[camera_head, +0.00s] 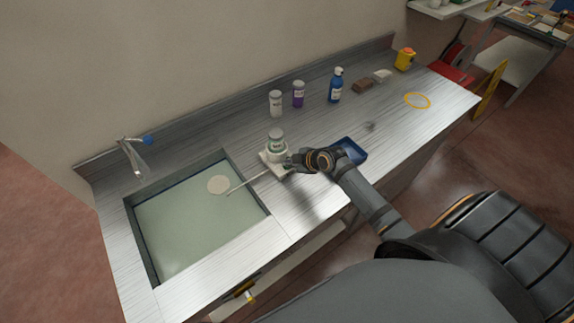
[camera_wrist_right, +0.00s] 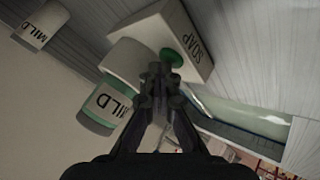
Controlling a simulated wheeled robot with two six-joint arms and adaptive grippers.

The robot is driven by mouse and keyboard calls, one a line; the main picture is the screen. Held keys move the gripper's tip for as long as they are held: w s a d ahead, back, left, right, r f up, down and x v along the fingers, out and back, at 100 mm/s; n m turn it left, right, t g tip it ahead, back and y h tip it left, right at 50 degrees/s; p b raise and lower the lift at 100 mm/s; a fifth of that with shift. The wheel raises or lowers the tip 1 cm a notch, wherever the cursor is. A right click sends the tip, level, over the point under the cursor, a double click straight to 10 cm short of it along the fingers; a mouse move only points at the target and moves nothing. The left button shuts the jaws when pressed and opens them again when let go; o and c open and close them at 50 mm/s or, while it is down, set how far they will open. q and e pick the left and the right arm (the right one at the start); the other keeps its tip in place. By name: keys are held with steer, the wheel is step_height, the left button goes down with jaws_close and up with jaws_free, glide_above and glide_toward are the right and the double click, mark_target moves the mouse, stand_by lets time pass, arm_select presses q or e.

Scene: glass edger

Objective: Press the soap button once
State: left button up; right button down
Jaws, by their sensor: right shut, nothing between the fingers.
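The soap dispenser is a white base (camera_head: 267,163) marked SOAP beside the sink, with a MILD bottle (camera_head: 276,138) set in it and a thin spout reaching over the basin. My right gripper (camera_head: 288,163) is shut and empty at the dispenser. Its fingertips (camera_wrist_right: 159,76) overlap the button's edge in the wrist view; I cannot tell whether they touch it. My left gripper is out of view.
A white bottle (camera_head: 276,104), a purple-labelled bottle (camera_head: 298,95) and a blue bottle (camera_head: 335,87) stand behind. A blue tray (camera_head: 352,149) is beside my right arm. The sink (camera_head: 190,226) holds cloudy water and a pale disc (camera_head: 218,185). The right counter has a yellow ring (camera_head: 417,94).

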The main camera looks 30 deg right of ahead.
stand_by(0.3)
steer(key=shift+r+p, duration=0.7)
steer(key=shift+r, duration=0.1)
steer(key=shift+r, duration=0.1)
step_height(320, 180, up, 5)
steer(key=p, duration=0.4)
stand_by(0.6)
